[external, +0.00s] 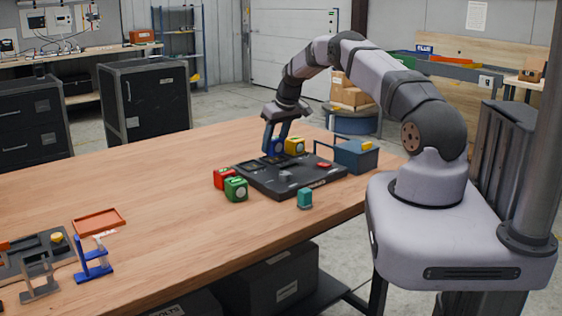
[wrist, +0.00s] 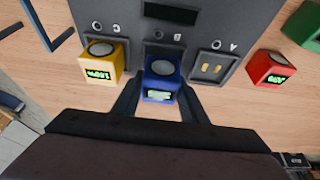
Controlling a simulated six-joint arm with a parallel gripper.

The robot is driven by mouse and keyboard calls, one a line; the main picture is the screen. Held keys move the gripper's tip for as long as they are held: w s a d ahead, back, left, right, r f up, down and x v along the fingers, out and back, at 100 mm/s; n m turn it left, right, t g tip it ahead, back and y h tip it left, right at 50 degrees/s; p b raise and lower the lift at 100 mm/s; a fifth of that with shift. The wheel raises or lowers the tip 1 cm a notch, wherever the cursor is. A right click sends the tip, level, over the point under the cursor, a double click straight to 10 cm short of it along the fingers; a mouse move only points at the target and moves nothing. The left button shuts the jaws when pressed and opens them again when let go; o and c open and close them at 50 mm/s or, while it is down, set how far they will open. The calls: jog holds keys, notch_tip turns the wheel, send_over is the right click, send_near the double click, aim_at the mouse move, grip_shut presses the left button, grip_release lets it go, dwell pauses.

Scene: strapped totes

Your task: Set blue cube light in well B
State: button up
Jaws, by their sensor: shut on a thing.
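The blue cube light (external: 277,147) is between the fingers of my gripper (external: 273,150), which points down at the far edge of the black board (external: 262,184). In the wrist view the blue cube (wrist: 160,72) has a round grey top and a lit green display. My gripper (wrist: 160,95) is shut on its sides. The yellow cube (wrist: 98,65) is at well C, to the left. Well A (wrist: 210,67) is empty, with gold contacts showing.
A red cube (external: 222,178) and a green cube (external: 236,189) stand left of the board. A teal block (external: 305,198) stands in front. A blue tote (external: 355,158) with a handle is at the right. The table's middle is clear.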

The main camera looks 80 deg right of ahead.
aim_at(274, 138)
jog(key=shift+f, duration=0.25)
jog(key=shift+f+b, duration=0.35)
jog(key=shift+b, duration=0.15)
jog(key=shift+f, duration=0.25)
jog(key=o, duration=1.7)
jog(key=shift+r, duration=0.1)
jog(key=shift+r+p, duration=2.4)
jog(key=shift+r, duration=2)
